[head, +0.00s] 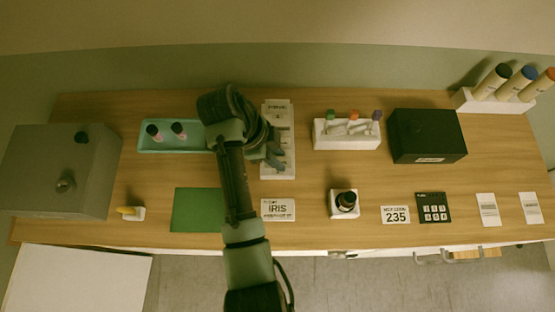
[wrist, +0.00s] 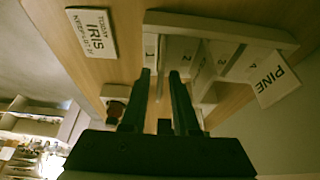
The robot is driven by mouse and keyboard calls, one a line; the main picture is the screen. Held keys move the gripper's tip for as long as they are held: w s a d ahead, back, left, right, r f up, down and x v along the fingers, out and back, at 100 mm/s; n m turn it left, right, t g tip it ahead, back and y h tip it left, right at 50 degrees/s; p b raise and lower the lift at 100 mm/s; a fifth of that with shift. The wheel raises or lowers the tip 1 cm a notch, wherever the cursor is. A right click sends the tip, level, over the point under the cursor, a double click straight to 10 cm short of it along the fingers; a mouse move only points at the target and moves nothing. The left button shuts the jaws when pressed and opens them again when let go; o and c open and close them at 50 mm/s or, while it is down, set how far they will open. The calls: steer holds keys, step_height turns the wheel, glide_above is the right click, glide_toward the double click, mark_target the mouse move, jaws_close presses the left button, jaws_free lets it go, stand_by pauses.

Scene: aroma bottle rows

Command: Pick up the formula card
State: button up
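No card is plainly marked as the formula card, so I cannot tell which one it is.
The green mat (head: 194,210) lies left of my arm. A dark bottle in a white stand (head: 344,213), a 235 card (head: 395,215), a black keypad card (head: 433,208) and white cards (head: 488,209) line the front.

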jaws_close()
step_height(320, 180, up, 10)
steer(key=p, duration=0.4)
steer(key=shift+r, duration=0.1)
stand_by(0.4)
